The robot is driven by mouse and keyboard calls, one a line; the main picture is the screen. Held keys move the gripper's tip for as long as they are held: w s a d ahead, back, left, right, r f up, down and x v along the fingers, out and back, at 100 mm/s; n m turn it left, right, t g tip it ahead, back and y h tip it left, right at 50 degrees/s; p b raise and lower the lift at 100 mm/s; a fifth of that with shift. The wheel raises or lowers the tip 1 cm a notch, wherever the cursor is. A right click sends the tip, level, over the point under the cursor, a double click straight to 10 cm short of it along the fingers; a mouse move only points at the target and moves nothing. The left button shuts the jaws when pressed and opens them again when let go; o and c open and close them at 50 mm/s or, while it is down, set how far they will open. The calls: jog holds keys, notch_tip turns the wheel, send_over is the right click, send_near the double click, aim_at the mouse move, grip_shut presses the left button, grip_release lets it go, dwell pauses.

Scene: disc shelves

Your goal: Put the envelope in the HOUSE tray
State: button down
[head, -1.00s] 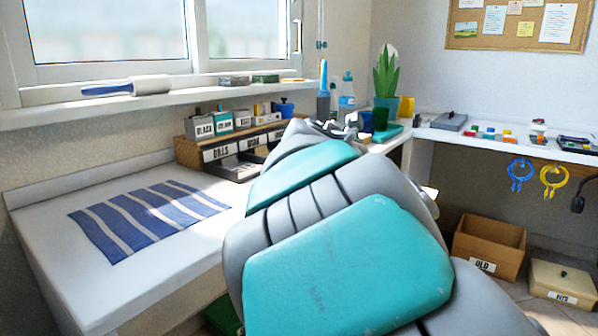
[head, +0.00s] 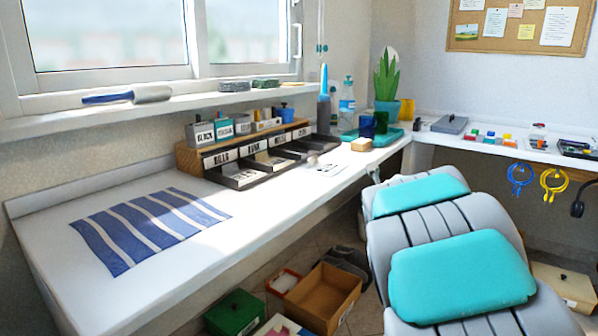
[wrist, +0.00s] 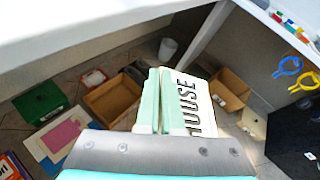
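In the wrist view my gripper (wrist: 157,74) shows two pale green fingers close together. A white envelope (wrist: 194,108) with HOUSE printed in black lies against the right finger and seems held between them, with the gripping faces partly hidden. The head view shows my arm at the right, but not the gripper or envelope. The tray row (head: 240,176) stands on the desk under a wooden organizer (head: 190,158). The two left labels read BILLS and BANK. The two right labels are too small to read surely, so I cannot tell which tray is HOUSE.
A striped blue mat (head: 150,228) lies on the desk's left. A bottle (head: 347,103), plant (head: 386,80) and tan block (head: 362,144) stand near the corner. Open boxes (head: 322,297) and a green box (head: 234,314) are on the floor below. The desk's front edge is clear.

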notch_tip(320, 180, down, 14)
jog(key=a+n+g+y+p, duration=0.1)
jog(key=n+g+y+p, duration=0.1)
jog(key=n+y, duration=0.55)
jog(key=s+a+f+n+g+y+p, duration=0.25)
jog(key=s+a+f+n+y, duration=0.2)
jog(key=s, duration=0.55)
jog(key=w+a+m+t+h, duration=0.2)
jog(key=w+m+t+h, duration=0.15)
jog(key=w+m, duration=0.2)
jog(key=s+d+r+m+h, duration=0.1)
jog(key=r+m+h, duration=0.3)
jog(key=r+h, duration=0.1)
jog(key=s+d+r+m+h, duration=0.1)
jog(key=s+r+m+h, duration=0.1)
jog(key=r+m+h, duration=0.2)
notch_tip(320, 180, up, 4)
jog(key=shift+d+r+m+h+b, duration=0.1)
jog(key=shift+d+m+h+b, duration=0.3)
jog(key=shift+h, duration=0.65)
